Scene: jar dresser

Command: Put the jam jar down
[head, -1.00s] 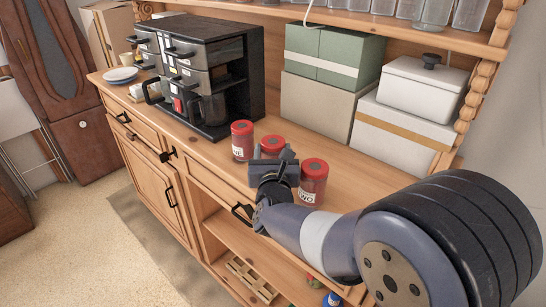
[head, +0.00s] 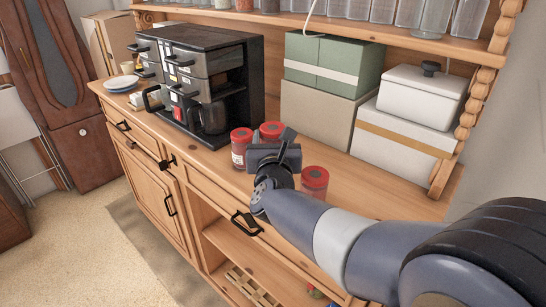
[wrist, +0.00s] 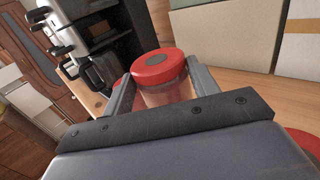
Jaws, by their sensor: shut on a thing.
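The jam jar, glass with red contents and a red lid, is between the fingers of my gripper (wrist: 150,92) in the wrist view, where its lid (wrist: 158,68) faces the camera. In the head view the same lid (head: 271,130) shows behind my gripper (head: 274,148), which hides most of the jar body. I cannot tell whether its base touches the dresser top (head: 380,205). A similar red-lidded jar (head: 240,155) stands just left of it. Another jar (head: 314,183) stands to the right, nearer the front edge, partly behind my arm.
A black coffee machine (head: 215,70) stands to the left, with white plates (head: 122,82) beyond it. Beige (head: 320,112) and white (head: 405,145) boxes stand at the back. A shelf with glasses (head: 432,28) runs above. Bare wood lies between the jars and boxes.

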